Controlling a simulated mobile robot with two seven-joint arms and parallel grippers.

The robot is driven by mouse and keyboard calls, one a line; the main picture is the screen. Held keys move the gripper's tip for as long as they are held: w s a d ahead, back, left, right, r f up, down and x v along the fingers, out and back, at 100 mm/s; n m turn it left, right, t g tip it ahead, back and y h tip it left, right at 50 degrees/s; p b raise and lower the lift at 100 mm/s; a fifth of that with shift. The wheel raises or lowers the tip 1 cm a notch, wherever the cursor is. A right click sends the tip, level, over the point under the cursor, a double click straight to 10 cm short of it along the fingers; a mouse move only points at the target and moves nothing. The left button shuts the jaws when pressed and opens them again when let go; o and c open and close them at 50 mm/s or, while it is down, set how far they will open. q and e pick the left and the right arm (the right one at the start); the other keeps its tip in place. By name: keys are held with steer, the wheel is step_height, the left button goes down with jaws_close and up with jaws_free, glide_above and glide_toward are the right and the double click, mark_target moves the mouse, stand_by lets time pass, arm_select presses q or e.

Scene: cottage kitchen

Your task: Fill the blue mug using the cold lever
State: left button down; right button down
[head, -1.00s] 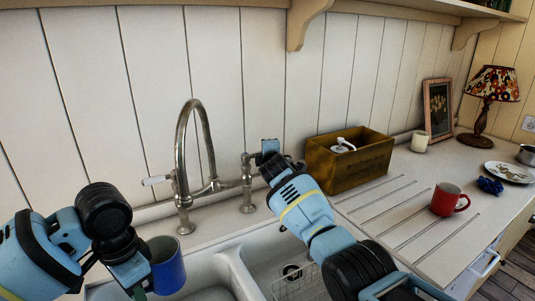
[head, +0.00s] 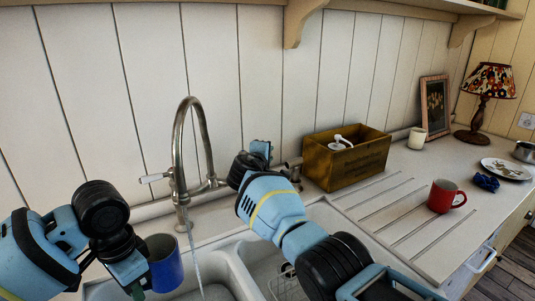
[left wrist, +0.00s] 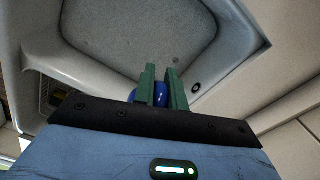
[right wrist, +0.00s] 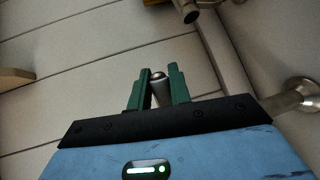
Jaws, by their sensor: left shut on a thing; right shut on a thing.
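The blue mug (head: 166,264) is upright over the left sink basin. My left gripper (left wrist: 161,88) is shut on the mug, whose blue edge (left wrist: 161,96) shows between its fingers. The metal tap (head: 178,150) has a tall curved spout. A thin stream of water (head: 197,262) falls just to the right of the mug, apart from it. My right gripper (head: 260,152) is shut on the tap's right-hand lever (right wrist: 158,90), whose tip shows in the right wrist view. My arm hides most of that lever in the head view. The left lever (head: 153,178) has a white handle.
The right basin holds a wire rack (head: 288,285). A wooden box (head: 345,165) stands right of the tap. A red mug (head: 441,196) is on the grooved drainboard. A plate (head: 508,171), blue cloth (head: 485,182) and lamp (head: 488,100) are farther right.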

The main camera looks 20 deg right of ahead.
steer(key=shift+s+a+f+m+g+h, duration=0.15)
steer(key=shift+s+f+m+g+h, duration=0.15)
steer(key=shift+m+h, duration=0.1)
steer(key=c, duration=1.3)
jaws_free()
steer(key=shift+r, duration=0.1)
steer(key=shift+c, duration=0.2)
steer(key=shift+r, duration=0.1)
steer(key=shift+v, duration=6)
